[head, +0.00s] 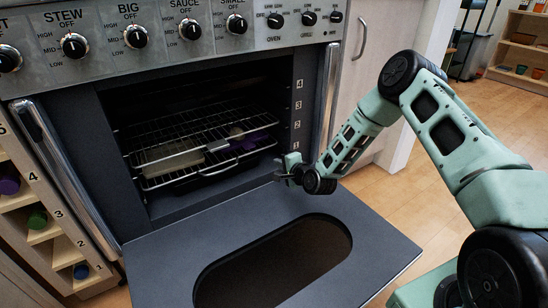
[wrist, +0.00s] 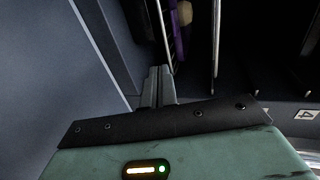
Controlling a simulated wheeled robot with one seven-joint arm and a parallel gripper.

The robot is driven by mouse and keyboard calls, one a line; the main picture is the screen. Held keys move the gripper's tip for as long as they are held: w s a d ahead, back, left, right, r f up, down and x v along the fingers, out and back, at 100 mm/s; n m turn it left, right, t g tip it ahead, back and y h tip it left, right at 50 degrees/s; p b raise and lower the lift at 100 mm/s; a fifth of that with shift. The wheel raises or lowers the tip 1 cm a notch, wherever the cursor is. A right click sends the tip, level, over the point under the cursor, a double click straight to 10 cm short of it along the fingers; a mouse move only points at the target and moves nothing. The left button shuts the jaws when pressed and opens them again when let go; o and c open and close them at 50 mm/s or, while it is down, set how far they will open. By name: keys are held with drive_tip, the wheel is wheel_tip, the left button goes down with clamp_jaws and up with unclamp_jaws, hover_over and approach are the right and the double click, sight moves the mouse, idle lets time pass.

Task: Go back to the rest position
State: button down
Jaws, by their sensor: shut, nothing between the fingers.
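My gripper (head: 284,172) is at the right side of the oven mouth, just above the lowered oven door (head: 378,262). In the wrist view its two fingers (wrist: 158,88) lie together, shut with nothing between them. The oven (head: 180,120) is open, with its door folded down flat. Wire racks (head: 245,118) sit inside, and the lower one carries a pale tray or dish (head: 170,160) and something purple (head: 258,138). The purple thing also shows at the top of the wrist view (wrist: 184,14). My arm reaches in from the right.
The knob panel (head: 180,30) is above the oven. A wooden rack (head: 40,232) with coloured items stands at the left. A pale cabinet (head: 372,60) with a handle is right of the oven. Open wooden floor (head: 500,110) lies to the right; shelves (head: 525,50) stand far back.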

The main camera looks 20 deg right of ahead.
drive_tip(key=s+a+r+n+g+y+p, duration=0.25)
drive_tip(key=s+a+r+n+g, duration=0.55)
drive_tip(key=s+a+r+n, duration=0.75)
drive_tip(key=s+r+n+g+h+p, duration=0.1)
drive_tip(key=s+r+n+g+h, duration=0.2)
drive_tip(key=s, duration=0.7)
drive_tip(key=s+r+n+g, duration=0.15)
drive_tip(key=s+r, duration=0.35)
drive_tip(key=s, duration=0.5)
drive_tip(key=s+r+n+g+h+p, duration=0.1)
drive_tip(key=s+r+n+h, duration=0.3)
drive_tip(key=s, duration=0.6)
wheel_tip(320, 180, up, 39)
drive_tip(key=y+p, duration=0.2)
drive_tip(key=p, duration=3.6)
drive_tip(key=shift+s+a+f+m, duration=0.15)
drive_tip(key=shift+s+m, duration=0.25)
drive_tip(key=shift+s, duration=0.05)
drive_tip(key=shift+g, duration=0.25)
